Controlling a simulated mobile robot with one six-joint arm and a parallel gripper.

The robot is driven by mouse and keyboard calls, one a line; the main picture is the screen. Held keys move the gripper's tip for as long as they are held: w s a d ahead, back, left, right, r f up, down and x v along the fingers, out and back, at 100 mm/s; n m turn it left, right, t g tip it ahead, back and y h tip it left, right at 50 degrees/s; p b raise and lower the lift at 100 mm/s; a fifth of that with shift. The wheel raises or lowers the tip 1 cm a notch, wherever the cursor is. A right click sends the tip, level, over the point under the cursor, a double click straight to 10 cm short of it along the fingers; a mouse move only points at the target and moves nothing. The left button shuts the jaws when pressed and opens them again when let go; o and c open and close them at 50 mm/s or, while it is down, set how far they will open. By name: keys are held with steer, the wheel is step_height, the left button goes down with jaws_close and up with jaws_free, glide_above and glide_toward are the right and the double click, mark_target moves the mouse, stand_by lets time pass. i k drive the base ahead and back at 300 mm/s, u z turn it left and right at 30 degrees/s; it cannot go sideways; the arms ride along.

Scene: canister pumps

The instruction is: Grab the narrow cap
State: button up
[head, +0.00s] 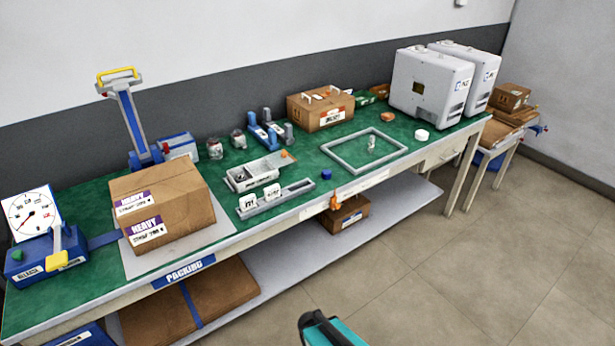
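Several cap-like pieces lie on the green bench top (307,160). A small dark blue cap (326,174) sits near the front edge, right of the grey slotted rack. A flat white round cap (421,135) lies at the right, in front of the white machines. An orange cap-like piece (388,117) lies behind it. The blue one looks narrowest, but no label shows which is the narrow cap. My gripper's fingers are not seen, and nothing touches these caps.
A grey rectangular frame (328,151) with a small pale item inside stands left of the white cap. The grey rack (288,201) holds white cards. A heavy carton (163,203) fills the left. Floor (480,270) is clear.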

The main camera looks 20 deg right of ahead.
mark_target(325, 173)
steer(key=u, duration=4.75)
steer(key=i, duration=0.1)
steer(key=z, duration=3.25)
steer(key=k, duration=0.2)
steer(key=u, duration=2.05)
steer(key=k, duration=1.5)
steer(key=z, duration=0.25)
